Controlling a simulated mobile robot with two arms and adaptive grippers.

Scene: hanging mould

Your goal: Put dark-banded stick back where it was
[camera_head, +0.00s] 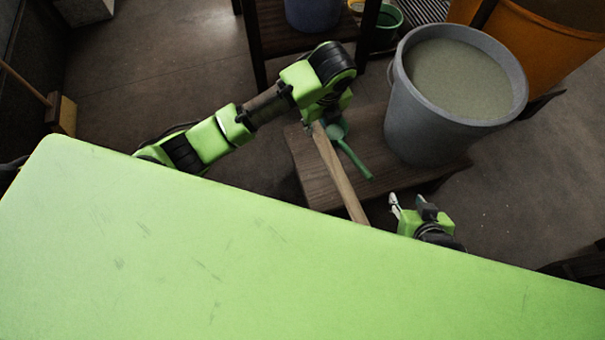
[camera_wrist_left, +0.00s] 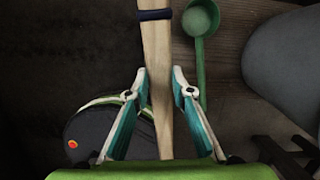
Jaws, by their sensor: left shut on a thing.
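The dark-banded stick (camera_head: 342,178) is a long pale wooden bar. Its dark band shows at the top of the left wrist view, where the stick (camera_wrist_left: 156,55) runs up between the fingers. My left gripper (camera_head: 318,118) is shut on the stick, with one finger on each side in the left wrist view (camera_wrist_left: 161,88). In the head view the stick slants down to the right over the wooden bench, and its lower end is hidden. My right gripper (camera_head: 406,203) is empty, its fingers apart, to the right of the stick's lower part.
A green ladle (camera_head: 352,158) lies on the wooden bench (camera_head: 310,168), close beside the stick. A large grey bucket (camera_head: 425,130) of cloudy liquid stands on the bench's right. An orange tub (camera_head: 545,45) is behind it. A dark rack with a blue container (camera_head: 313,14) stands at the back.

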